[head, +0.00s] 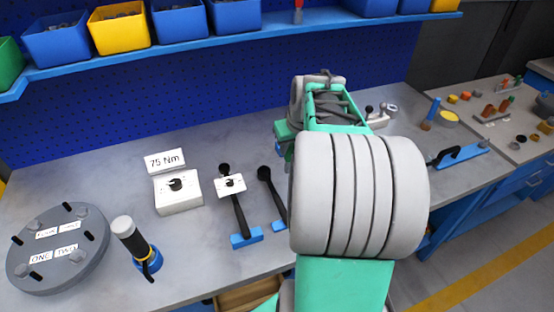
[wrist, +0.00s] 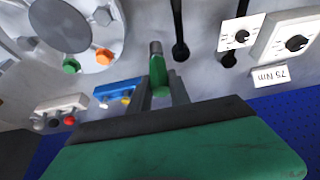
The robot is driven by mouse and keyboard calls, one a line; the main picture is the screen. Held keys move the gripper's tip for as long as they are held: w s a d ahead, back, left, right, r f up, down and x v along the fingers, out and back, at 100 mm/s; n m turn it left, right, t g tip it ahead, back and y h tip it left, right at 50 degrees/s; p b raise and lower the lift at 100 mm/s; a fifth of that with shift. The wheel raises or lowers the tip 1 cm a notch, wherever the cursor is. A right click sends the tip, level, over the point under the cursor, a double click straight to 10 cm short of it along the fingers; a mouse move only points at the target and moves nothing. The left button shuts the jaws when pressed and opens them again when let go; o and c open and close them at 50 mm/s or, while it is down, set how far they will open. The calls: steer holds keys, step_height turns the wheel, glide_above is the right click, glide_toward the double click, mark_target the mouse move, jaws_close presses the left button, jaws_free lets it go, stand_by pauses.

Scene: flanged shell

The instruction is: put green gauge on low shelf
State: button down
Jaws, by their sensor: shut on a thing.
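My gripper (wrist: 161,92) is shut on the green gauge (wrist: 158,70), a narrow green piece with a grey metallic tip that points away from the fingers. The gauge appears to be held above the grey bench top; the exact gap is not clear. In the head view my own arm hides the gripper and the gauge. A long blue shelf (head: 300,20) runs along the pegboard at the back and bears bins. Whether this is the low shelf, I cannot tell.
A grey flanged part (wrist: 75,30) with green and orange bolts is near the gauge in the wrist view. Two black-handled tools (head: 238,210) (head: 270,190), a 75 Nm box (head: 178,190), a black-handled tool (head: 135,240) and a round grey plate (head: 58,250) stand on the bench.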

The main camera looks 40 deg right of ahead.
steer(key=w+a+f, duration=0.1)
steer(key=w+f, duration=0.2)
steer(key=f, duration=0.4)
steer(key=shift+w+a+f+p, duration=0.15)
steer(key=shift+a+f+p, duration=0.1)
steer(key=shift+a+p, duration=0.15)
steer(key=shift+f, duration=0.1)
steer(key=shift+f, duration=0.15)
steer(key=c, duration=1.2)
jaws_free()
